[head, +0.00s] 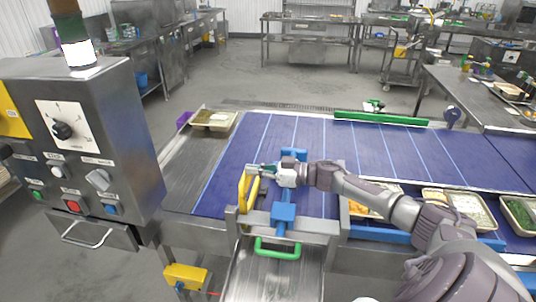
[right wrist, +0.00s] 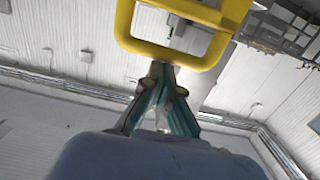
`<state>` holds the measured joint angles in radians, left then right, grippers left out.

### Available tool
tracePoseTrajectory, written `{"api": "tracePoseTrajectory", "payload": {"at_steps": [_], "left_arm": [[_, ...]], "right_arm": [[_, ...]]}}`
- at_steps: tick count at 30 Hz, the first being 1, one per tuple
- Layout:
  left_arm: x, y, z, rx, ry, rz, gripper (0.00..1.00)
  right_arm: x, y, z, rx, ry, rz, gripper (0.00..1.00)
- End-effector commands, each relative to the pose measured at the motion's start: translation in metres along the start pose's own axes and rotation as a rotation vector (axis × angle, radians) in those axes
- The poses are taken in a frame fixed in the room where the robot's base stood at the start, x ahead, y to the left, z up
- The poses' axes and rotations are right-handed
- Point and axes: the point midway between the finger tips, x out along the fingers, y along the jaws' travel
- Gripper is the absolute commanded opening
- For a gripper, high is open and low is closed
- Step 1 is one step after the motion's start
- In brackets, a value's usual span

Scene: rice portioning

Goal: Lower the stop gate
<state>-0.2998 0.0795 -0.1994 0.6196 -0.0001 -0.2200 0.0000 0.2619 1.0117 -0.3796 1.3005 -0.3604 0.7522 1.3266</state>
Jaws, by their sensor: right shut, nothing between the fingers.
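A yellow looped bar (head: 242,192), which looks like the stop gate or its handle, stands raised at the near edge of the blue conveyor. In the right wrist view the yellow loop (right wrist: 122,22) fills the top, just beyond my fingertips. My right gripper (head: 253,170) reaches in from the right, at the top of the yellow bar. Its fingers (right wrist: 162,68) are closed together with nothing between them. They look close to the lower side of the loop; I cannot tell if they touch. My left gripper is not in view.
A blue fixture (head: 284,213) with a green handle (head: 278,249) sits right of the yellow bar. A control box (head: 88,135) with knobs and buttons stands at left. Food trays (head: 466,207) line the near right side. The blue belt (head: 330,150) beyond is mostly clear.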

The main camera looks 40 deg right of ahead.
Motion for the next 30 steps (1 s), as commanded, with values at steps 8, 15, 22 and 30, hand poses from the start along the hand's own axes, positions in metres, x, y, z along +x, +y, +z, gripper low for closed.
{"api": "tracePoseTrajectory", "payload": {"at_steps": [8, 15, 22, 30], "left_arm": [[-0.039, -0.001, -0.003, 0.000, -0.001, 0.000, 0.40], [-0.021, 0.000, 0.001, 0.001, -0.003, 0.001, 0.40], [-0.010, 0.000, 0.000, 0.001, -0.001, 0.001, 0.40], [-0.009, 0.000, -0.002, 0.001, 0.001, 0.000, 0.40]], "right_arm": [[-0.004, 0.001, -0.037, -0.002, -0.005, 0.001, 0.00], [-0.041, 0.001, -0.032, -0.003, -0.007, 0.002, 0.00], [-0.078, 0.001, -0.035, -0.001, -0.005, 0.001, 0.00], [-0.101, 0.001, -0.039, -0.003, 0.001, 0.001, 0.00]]}}
